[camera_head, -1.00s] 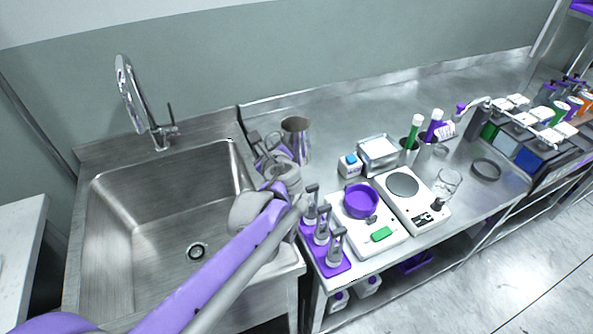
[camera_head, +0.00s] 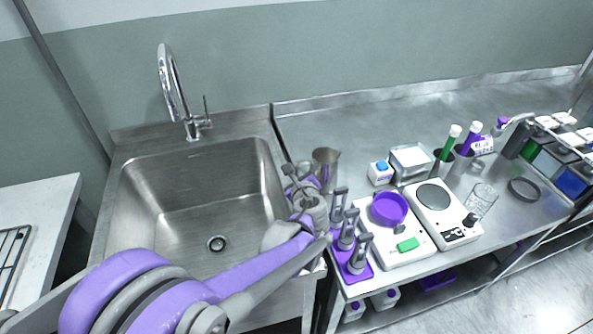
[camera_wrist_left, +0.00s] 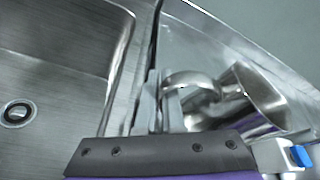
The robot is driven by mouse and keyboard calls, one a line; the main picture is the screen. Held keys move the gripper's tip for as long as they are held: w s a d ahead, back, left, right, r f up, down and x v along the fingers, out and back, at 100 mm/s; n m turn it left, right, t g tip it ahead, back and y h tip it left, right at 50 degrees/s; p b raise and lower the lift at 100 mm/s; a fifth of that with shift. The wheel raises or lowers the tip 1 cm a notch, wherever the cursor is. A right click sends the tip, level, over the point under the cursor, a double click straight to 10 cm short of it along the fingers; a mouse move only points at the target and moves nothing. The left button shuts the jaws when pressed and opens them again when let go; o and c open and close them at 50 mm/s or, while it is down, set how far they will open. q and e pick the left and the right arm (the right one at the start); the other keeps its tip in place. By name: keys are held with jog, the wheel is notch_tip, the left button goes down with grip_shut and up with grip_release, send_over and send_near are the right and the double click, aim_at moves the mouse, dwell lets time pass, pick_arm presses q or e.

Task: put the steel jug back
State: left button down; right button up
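The steel jug (camera_head: 326,166) is a shiny metal pitcher with a curved handle, by the counter's left end just right of the sink. In the left wrist view the jug (camera_wrist_left: 262,92) shows its open mouth, and its handle meets my fingers. My left gripper (camera_head: 296,174) is at the jug's left side, shut on the handle. In the left wrist view my left gripper (camera_wrist_left: 162,98) has its fingers close together at the handle. The jug's base is partly hidden, so I cannot tell whether it touches the counter. My right gripper is not in view.
The sink (camera_head: 200,205) lies left of the jug. A purple stand (camera_head: 358,268) with grey-handled tools is in front of it. A blue-capped bottle (camera_head: 380,173), a scale with a purple bowl (camera_head: 389,208) and a hotplate (camera_head: 436,200) stand to the right. The counter behind is clear.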

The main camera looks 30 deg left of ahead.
pick_arm(q)
jog(key=shift+f, duration=0.15)
jog(key=c, duration=1)
grip_release()
jog(key=shift+c, duration=0.2)
jog(key=shift+r, duration=0.2)
jog(key=p+v, duration=0.1)
jog(key=v, duration=1.1)
